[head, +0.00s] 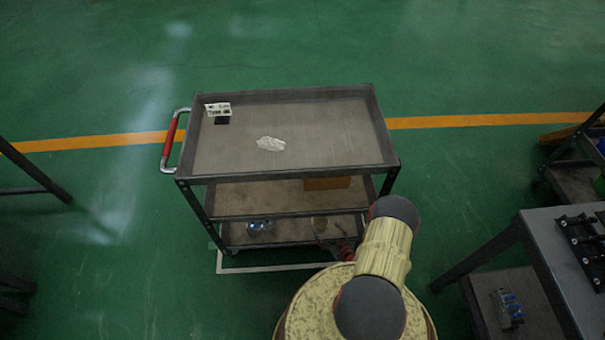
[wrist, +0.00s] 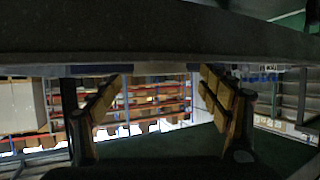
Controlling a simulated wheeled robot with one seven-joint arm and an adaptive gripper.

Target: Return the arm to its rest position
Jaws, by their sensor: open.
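My gripper (wrist: 160,82) shows in the wrist view with its two padded fingers spread wide apart. It is open, and nothing shows between the fingers. In the head view my pale yellow arm with dark joints rises at the bottom, right of centre, in front of the cart (head: 310,170). The gripper cannot be made out clearly there; the arm hides most of that area. In the wrist view a dark grey edge (wrist: 150,40) crosses the top of the picture, close above the fingers.
On the cart's top lie a small sign (head: 217,109) and a whitish flat piece (head: 271,143). A blue-and-white item (head: 259,226) sits on its bottom shelf. A grey table (head: 570,245) with black parts stands at the right.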

